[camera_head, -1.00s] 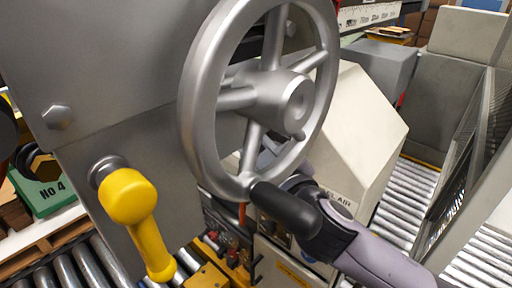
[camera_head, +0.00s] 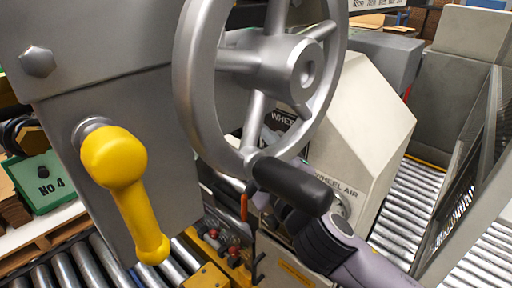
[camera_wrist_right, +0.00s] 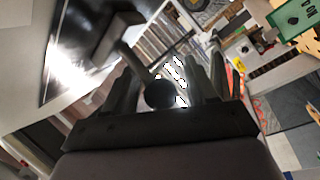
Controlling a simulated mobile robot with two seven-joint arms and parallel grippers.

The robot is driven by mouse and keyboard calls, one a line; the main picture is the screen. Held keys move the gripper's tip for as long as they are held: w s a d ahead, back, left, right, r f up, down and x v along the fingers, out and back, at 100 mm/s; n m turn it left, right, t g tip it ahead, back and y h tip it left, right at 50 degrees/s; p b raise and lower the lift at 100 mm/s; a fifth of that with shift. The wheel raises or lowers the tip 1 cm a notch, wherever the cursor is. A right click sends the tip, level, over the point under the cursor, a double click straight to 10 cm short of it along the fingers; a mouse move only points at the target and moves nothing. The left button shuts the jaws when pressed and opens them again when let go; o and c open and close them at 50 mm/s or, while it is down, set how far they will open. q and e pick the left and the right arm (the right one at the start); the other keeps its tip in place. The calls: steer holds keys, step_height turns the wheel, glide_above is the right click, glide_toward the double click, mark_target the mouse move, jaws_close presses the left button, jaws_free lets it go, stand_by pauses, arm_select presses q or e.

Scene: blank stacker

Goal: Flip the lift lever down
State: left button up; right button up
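A yellow lever (camera_head: 131,190) hangs downward from a pivot on the grey machine panel in the head view; no label shows whether it is the lift lever. A grey handwheel (camera_head: 184,95) with a black handle (camera_head: 292,186) stands right of it. My right arm comes in from the lower right, its gripper mostly hidden behind the black handle. In the right wrist view my right gripper (camera_wrist_right: 168,88) has its dark fingers apart, with a dark round knob (camera_wrist_right: 160,94) on a grey bar between them. I cannot tell whether they touch it. My left gripper is not in view.
A beige box marked "WHEEL AIR" (camera_head: 365,125) stands behind the handwheel. Roller conveyors (camera_head: 410,200) run at the right and lower left. A green No 4 block (camera_head: 43,182) lies at the left. Small red knobs (camera_head: 213,233) sit low behind the wheel.

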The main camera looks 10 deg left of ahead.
steer(key=shift+d+f, duration=0.1)
steer(key=r+v, duration=0.1)
steer(key=v, duration=0.6)
steer(key=shift+f+b, duration=0.4)
